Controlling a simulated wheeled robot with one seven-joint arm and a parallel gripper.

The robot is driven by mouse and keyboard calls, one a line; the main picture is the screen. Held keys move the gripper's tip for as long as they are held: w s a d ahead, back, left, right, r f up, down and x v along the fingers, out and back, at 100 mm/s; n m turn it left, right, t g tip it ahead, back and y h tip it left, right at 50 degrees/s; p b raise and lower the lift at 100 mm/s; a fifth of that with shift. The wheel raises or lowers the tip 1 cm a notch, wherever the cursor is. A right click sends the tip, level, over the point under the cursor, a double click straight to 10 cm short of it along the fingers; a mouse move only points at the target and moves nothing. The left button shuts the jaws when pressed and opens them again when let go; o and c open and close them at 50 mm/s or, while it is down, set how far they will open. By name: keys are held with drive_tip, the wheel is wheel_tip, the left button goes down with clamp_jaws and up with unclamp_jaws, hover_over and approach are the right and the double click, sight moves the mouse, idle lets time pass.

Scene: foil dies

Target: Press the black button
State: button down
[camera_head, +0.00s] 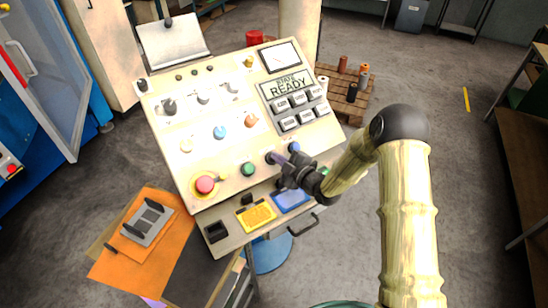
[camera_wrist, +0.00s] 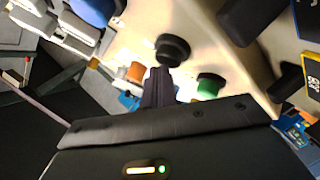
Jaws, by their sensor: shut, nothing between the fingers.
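The black button (camera_head: 269,158) is on the lower part of the sloping cream control panel (camera_head: 225,145), between a green button (camera_head: 248,169) and a blue button (camera_head: 294,147). In the wrist view the round black button (camera_wrist: 173,46) shows just beyond the fingertips. My gripper (camera_head: 277,159) is shut and empty, its dark fingers reaching to the button from the right. The fingers also show in the wrist view (camera_wrist: 159,75). They overlap the button's near edge in that view. I cannot tell whether they touch it.
A red mushroom button (camera_head: 205,185) is at the panel's lower left. Coloured knobs and a block of grey keys (camera_head: 299,101) sit higher, under a display reading READY (camera_head: 288,85). Yellow (camera_head: 257,215) and blue (camera_head: 291,199) pads lie on the ledge below. An orange sheet (camera_head: 130,257) lies left.

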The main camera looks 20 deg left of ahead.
drive_tip(key=shift+r, duration=0.1)
drive_tip(key=shift+s+d+r, duration=0.3)
drive_tip(key=shift+d+r, duration=0.1)
drive_tip(key=shift+r, duration=0.25)
drive_tip(key=shift+r, duration=0.1)
drive_tip(key=r, duration=0.1)
drive_tip(key=s+d+r+p, duration=0.1)
drive_tip(key=d+r, duration=0.1)
drive_tip(key=r, duration=0.1)
drive_tip(key=shift+s+d+p, duration=0.1)
drive_tip(key=shift+s+p, duration=0.3)
idle(0.8)
